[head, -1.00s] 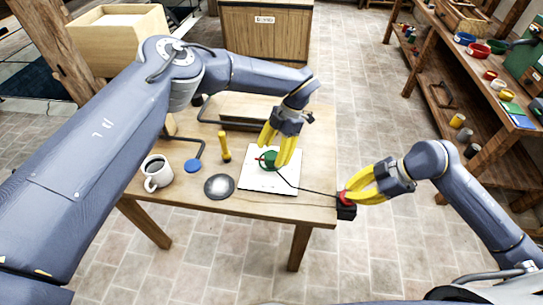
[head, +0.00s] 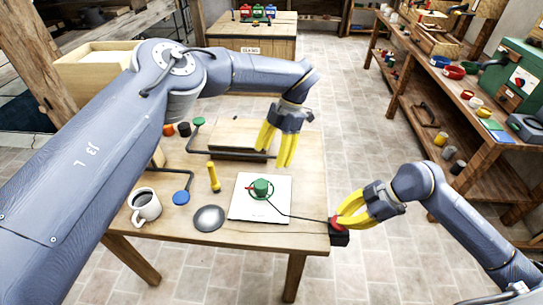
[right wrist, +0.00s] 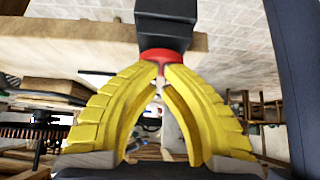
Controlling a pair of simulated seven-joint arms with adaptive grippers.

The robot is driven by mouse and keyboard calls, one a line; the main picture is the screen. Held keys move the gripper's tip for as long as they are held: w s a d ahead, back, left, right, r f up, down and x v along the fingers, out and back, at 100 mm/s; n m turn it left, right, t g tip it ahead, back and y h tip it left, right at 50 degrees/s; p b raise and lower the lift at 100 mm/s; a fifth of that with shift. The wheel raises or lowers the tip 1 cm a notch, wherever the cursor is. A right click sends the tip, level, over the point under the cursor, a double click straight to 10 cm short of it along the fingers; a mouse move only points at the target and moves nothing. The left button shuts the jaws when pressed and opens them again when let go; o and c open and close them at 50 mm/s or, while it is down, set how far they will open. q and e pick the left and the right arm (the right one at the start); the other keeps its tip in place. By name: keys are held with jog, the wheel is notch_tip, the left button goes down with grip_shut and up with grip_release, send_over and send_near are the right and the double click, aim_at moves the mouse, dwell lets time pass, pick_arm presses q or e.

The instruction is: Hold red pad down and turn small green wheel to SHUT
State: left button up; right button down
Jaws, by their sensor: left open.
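The small green wheel (head: 261,188) sits on a white plate (head: 277,208) on the table, its red pointer (head: 250,187) toward the left. Any lettering on the plate is too small to read. My left gripper (head: 277,157) is open and empty, above the table behind and right of the wheel, clear of it. The red pad (head: 333,224) is on a black box (head: 340,238) at the table's right edge. My right gripper (head: 337,219) is shut with its tips at the pad; in the right wrist view the tips meet against the red pad (right wrist: 158,55).
A black cable runs from the plate to the box. A yellow-handled tool (head: 214,177), a grey disc (head: 208,218), a blue knob (head: 181,197), a mug (head: 145,206) and a green knob (head: 198,121) are on the table (head: 255,236). Shelves (head: 440,110) stand at the right.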

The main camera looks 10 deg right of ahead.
jog(key=shift+r, duration=3.5)
